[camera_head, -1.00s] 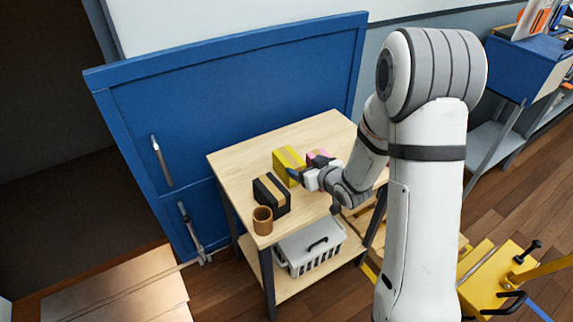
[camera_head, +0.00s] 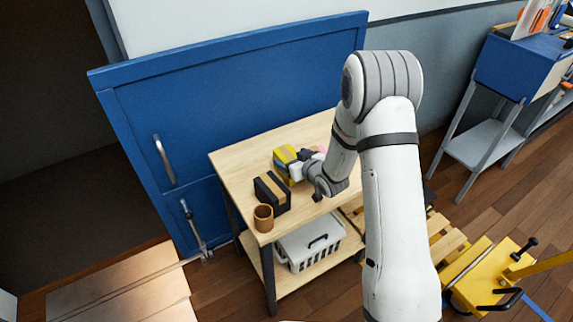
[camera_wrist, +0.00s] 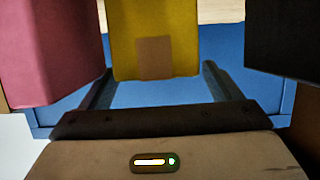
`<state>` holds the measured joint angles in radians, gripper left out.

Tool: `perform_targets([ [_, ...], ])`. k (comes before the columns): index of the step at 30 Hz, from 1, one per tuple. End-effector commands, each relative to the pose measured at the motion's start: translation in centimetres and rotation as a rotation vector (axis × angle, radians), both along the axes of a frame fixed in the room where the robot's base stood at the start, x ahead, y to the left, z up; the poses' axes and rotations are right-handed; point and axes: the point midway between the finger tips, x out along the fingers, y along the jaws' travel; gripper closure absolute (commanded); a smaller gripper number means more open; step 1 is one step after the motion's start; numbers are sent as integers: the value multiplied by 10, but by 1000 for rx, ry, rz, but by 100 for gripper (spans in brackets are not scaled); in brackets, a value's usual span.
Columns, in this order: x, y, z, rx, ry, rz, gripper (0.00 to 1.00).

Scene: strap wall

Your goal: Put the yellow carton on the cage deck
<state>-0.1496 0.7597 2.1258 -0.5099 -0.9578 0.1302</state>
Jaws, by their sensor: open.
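The yellow carton (camera_head: 283,152) stands on the light wooden table (camera_head: 240,160), partly hidden by my gripper (camera_head: 288,165) in the head view. In the wrist view the yellow carton (camera_wrist: 155,30), with a tan patch, lies between the two spread fingers of my gripper (camera_wrist: 157,78). The fingers are open, with a gap to the carton on each side. I cannot pick out a cage deck for certain in either view.
A pink box (camera_wrist: 50,50) stands left of the carton in the wrist view and a black box (camera_wrist: 283,40) right. A brown cup (camera_head: 263,217) is at the table's front corner. A grey basket (camera_head: 308,245) sits below. A blue door (camera_head: 230,90) stands behind the table.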

Motion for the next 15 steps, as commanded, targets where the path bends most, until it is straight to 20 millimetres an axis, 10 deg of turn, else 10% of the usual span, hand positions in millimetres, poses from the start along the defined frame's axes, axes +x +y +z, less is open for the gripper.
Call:
perform_targets([
  [15, -5, -2, -11, -4, 26, -2, 51],
])
